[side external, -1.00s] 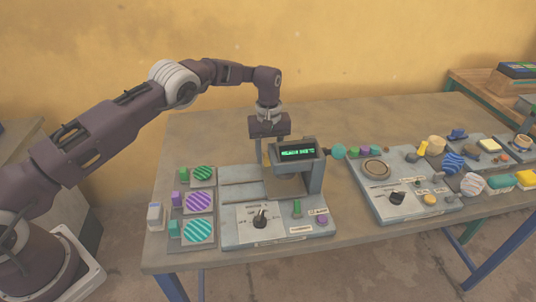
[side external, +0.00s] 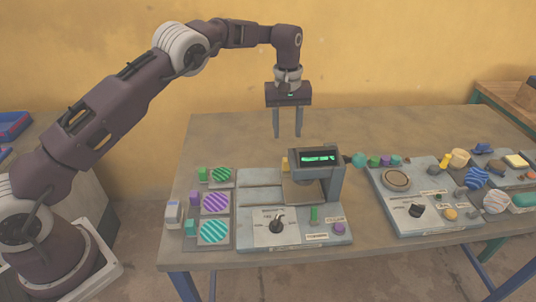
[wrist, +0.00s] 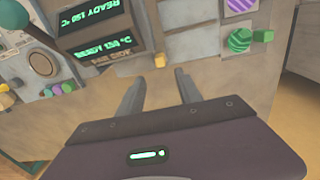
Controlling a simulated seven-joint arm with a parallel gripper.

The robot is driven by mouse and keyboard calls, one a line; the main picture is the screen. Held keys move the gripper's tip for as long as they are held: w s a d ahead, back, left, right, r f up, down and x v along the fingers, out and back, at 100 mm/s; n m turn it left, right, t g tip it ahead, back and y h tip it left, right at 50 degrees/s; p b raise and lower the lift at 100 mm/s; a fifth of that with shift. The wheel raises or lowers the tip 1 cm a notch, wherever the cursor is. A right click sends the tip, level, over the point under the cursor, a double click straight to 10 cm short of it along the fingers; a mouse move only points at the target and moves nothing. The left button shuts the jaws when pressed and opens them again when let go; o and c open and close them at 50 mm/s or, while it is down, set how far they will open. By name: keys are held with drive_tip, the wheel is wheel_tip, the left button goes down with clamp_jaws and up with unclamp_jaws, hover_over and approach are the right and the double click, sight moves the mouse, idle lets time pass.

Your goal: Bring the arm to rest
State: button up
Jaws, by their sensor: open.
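My gripper (side external: 288,134) hangs above the table behind the plate press (side external: 318,159), pointing down. Its two fingers are apart with nothing between them, and the fingertips are clear of the press and the table. In the wrist view the open fingers (wrist: 157,88) show with only the table and part of the press beyond them. The press has a lit display with green text, which appears upside down in the wrist view (wrist: 95,25). A dark knob (side external: 276,226) is on its front panel.
Striped round pieces in green, purple (side external: 215,203) and teal lie on pads left of the press. A second panel with a round ring (side external: 397,180) and several small coloured objects stand to the right. The table behind the press (side external: 370,128) is mostly clear.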

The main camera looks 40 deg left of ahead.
drive_tip(key=s+a+r+m+t, duration=0.1)
drive_tip(key=s+r+m+t, duration=0.25)
drive_tip(key=s+r, duration=1.65)
drive_tip(key=s+f+m+t, duration=0.1)
drive_tip(key=s+m, duration=0.4)
drive_tip(key=s, duration=1.6)
drive_tip(key=shift+s+d+f+t, duration=0.15)
drive_tip(key=shift+s+f+t, duration=0.2)
drive_tip(key=shift+f, duration=0.55)
drive_tip(key=shift+c, duration=0.4)
